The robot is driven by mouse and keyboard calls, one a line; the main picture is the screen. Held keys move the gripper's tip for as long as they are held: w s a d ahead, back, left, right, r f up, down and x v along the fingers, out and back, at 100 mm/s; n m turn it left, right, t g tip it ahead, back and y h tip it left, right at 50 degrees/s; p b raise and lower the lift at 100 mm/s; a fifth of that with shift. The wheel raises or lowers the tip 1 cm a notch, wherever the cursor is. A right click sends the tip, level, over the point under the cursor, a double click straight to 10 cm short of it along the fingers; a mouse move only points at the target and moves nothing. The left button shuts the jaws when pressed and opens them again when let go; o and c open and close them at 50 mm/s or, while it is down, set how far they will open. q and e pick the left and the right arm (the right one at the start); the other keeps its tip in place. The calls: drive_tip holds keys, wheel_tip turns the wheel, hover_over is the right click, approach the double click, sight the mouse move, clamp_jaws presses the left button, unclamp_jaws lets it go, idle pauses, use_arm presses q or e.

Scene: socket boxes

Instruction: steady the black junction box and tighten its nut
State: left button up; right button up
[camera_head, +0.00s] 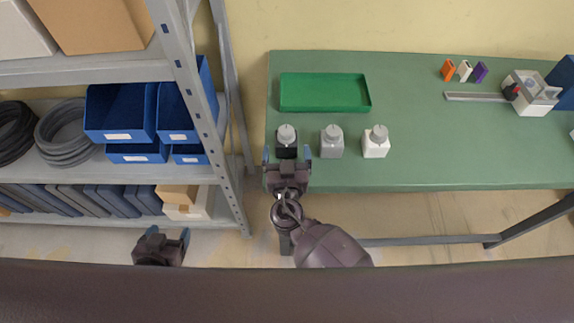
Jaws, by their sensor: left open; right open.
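The black junction box (287,152) stands on the green table near its front left corner. A round grey nut (286,133) sits on top of it. My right gripper (287,154) is at the front of the black box, open, with one fingertip to each side of it. Whether the fingers touch the box I cannot tell; the gripper hides its lower front. My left gripper (168,234) is open and empty, low at the left, off the table and in front of the shelf.
A grey box (331,148) and a white box (376,148), each with a nut, stand right of the black one. A green tray (325,93) lies behind them. The metal shelf (190,75) with blue bins rises on the left. The table's middle is clear.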

drive_tip(key=shift+w, duration=0.45)
